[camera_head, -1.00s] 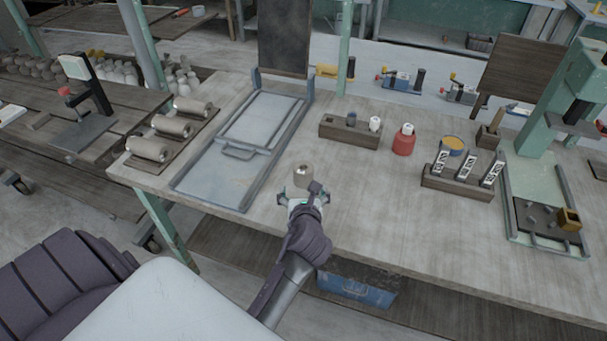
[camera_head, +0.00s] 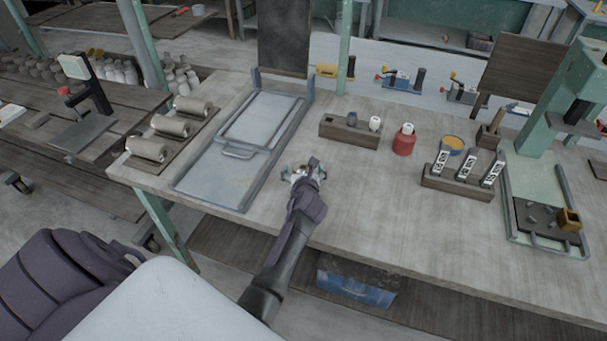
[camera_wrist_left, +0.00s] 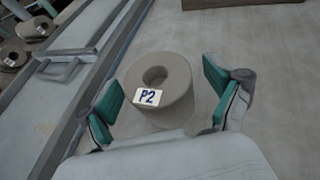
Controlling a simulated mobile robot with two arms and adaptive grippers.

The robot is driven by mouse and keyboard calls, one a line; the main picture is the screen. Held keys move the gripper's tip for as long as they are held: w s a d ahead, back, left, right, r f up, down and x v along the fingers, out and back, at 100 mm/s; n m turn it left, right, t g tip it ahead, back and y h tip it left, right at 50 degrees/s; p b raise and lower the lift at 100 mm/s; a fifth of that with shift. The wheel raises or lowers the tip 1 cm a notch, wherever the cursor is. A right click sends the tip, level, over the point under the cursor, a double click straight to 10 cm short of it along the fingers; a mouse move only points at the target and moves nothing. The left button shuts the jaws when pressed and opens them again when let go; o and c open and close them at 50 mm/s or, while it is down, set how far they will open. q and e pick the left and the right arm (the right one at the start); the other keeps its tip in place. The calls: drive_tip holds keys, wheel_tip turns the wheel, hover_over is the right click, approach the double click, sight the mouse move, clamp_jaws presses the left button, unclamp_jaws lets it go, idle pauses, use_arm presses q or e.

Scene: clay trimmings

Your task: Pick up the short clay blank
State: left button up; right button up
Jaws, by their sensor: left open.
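The short clay blank (camera_wrist_left: 172,81) is a beige-grey upright cylinder with a hole in its top and a white label reading P2. In the left wrist view it stands on the table between the two green-padded fingers of my left gripper (camera_wrist_left: 160,108), which is open. Gaps show between the pads and the blank, and the blank sits slightly ahead of the fingertips. In the head view my left gripper (camera_head: 302,174) is over the table and mostly hides the blank. My right gripper is not in view.
A metal tray with a handle (camera_head: 205,184) lies close to the left of the gripper. Several clay cylinders lie on a board (camera_head: 178,152) further left. A wooden block with small pots (camera_head: 340,136), a red bottle (camera_head: 403,146) and a labelled rack (camera_head: 455,187) stand to the right.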

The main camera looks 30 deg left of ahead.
use_arm(q)
drive_tip(key=shift+r, duration=0.1)
drive_tip(key=shift+c, duration=0.2)
drive_tip(key=shift+c, duration=1.4)
drive_tip(key=c, duration=1.1)
drive_tip(key=shift+c, duration=0.2)
drive_tip(key=shift+r, duration=0.15)
